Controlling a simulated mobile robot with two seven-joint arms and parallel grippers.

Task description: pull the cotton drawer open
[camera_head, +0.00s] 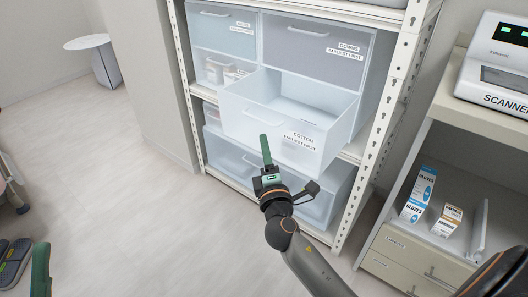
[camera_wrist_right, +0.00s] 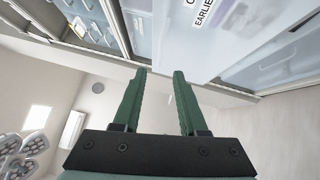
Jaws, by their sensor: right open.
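The cotton drawer (camera_head: 240,124) is a translucent white bin labelled COTTON. It stands well out from the shelf unit, and its empty-looking inside shows from above. Its pale handle (camera_head: 262,118) is on the front. My right gripper (camera_head: 265,140) is in front of and below the drawer front, overlapping its lower edge in the head view. In the right wrist view its green fingers (camera_wrist_right: 159,85) are apart with nothing between them. The drawer front (camera_wrist_right: 265,35) is beyond them at upper right. One green finger of my left gripper (camera_head: 41,270) shows at lower left; its opening cannot be told.
A grey drawer (camera_head: 315,45) and a blue-grey drawer (camera_head: 222,32) are above, both shut. The white perforated shelf post (camera_head: 385,110) stands close on the right. A cabinet (camera_head: 425,255) with glove boxes (camera_head: 418,195) is farther right.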

